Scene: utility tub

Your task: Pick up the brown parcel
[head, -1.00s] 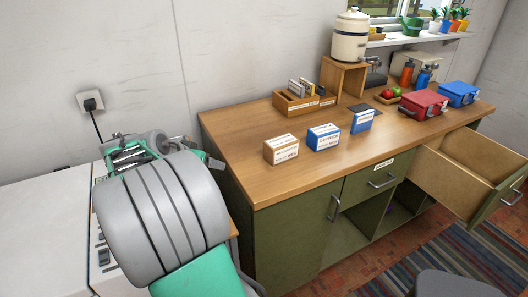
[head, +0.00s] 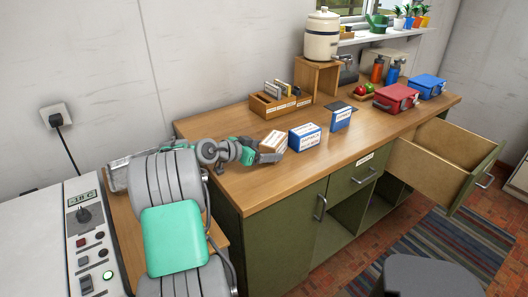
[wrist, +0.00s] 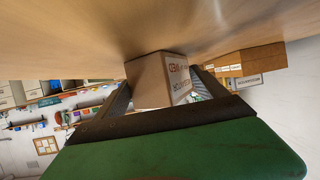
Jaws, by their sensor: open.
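The brown parcel (head: 273,141) is a small box with white printed labels, standing on the wooden counter at the left end of a row of boxes. My gripper (head: 268,156) is low over the counter at the parcel's left and near side. In the wrist view the parcel (wrist: 150,80) sits between the two dark fingers of my gripper (wrist: 165,92), close to the tips. The fingers are open, and I cannot tell whether either touches the box. The wrist picture is upside down, with the counter at the top.
A blue-and-white box (head: 305,137) stands just right of the parcel, with another blue box (head: 341,119) beyond. A wooden organizer (head: 280,104) is behind. Red (head: 396,98) and blue (head: 428,86) cases stand farther right. An open drawer (head: 445,160) juts out. The front counter is clear.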

